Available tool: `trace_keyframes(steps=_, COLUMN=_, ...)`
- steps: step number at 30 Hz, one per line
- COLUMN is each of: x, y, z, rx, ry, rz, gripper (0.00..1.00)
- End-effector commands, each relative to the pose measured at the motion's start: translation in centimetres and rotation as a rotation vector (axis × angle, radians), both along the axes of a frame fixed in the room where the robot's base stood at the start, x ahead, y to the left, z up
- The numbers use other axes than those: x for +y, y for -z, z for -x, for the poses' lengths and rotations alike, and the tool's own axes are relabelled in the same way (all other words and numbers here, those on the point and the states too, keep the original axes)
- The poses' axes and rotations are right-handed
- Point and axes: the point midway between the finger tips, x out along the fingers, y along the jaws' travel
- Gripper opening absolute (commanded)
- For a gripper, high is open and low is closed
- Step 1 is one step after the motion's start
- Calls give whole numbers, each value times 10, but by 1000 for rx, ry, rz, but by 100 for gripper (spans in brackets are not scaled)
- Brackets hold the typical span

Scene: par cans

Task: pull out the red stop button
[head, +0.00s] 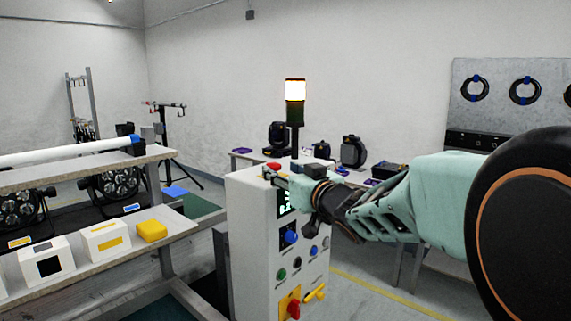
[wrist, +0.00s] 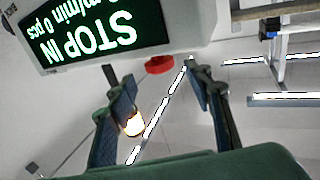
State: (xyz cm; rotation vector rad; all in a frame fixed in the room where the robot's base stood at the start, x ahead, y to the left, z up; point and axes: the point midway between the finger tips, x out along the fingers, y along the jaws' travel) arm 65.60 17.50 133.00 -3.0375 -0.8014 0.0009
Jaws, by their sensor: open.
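The red stop button (head: 274,166) sits at the top of the pale control cabinet (head: 250,230), close to my fingertips. In the wrist view the red button (wrist: 159,65) shows beyond the lower edge of the display housing, between my two fingertips in the picture. My gripper (head: 274,176) is open, with a finger on each side of the button's line. I cannot tell how deep the fingers are relative to it. The display (wrist: 95,38) appears upside down in the wrist view and reads "STOP".
The cabinet front carries a blue knob (head: 291,236), small buttons and a red-and-yellow switch (head: 292,304) lower down. A lit signal tower (head: 295,90) stands behind. A shelf with white boxes (head: 103,238) and a yellow block (head: 152,231) is at left.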

Motion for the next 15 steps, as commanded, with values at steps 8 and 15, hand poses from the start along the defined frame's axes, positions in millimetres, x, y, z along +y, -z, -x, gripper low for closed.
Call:
trace_keyframes(steps=8, x=22, y=-1, z=-37, rx=0, ry=-1, rz=0, gripper=47)
trace_keyframes(steps=15, x=28, y=0, z=-49, rx=0, ry=0, rz=1, gripper=47)
